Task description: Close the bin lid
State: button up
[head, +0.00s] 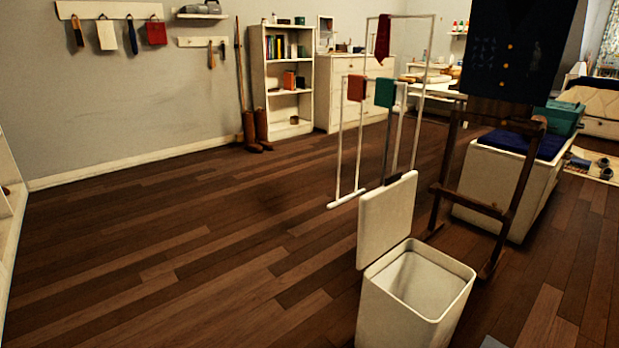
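A white, square-topped bin (400,318) stands on the wooden floor at the lower right of the head view. Its bottom is cut off by the frame edge. Its lid (387,220) is open and stands nearly upright, tilted, along the bin's far left edge. The inside of the bin looks pale and empty as far as it shows. My gripper is not in this view.
A dark wooden stand (508,195) with a dark garment is right behind the bin. A white chest (500,185) with blue cloth stands behind it. A white drying rack (342,150) is farther back. The floor to the left (180,250) is clear.

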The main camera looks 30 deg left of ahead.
aim_at(385, 217)
jog(key=u, duration=1.85)
jog(key=k, duration=0.75)
jog(key=z, duration=1)
jog(key=i, duration=1)
jog(key=u, duration=0.05)
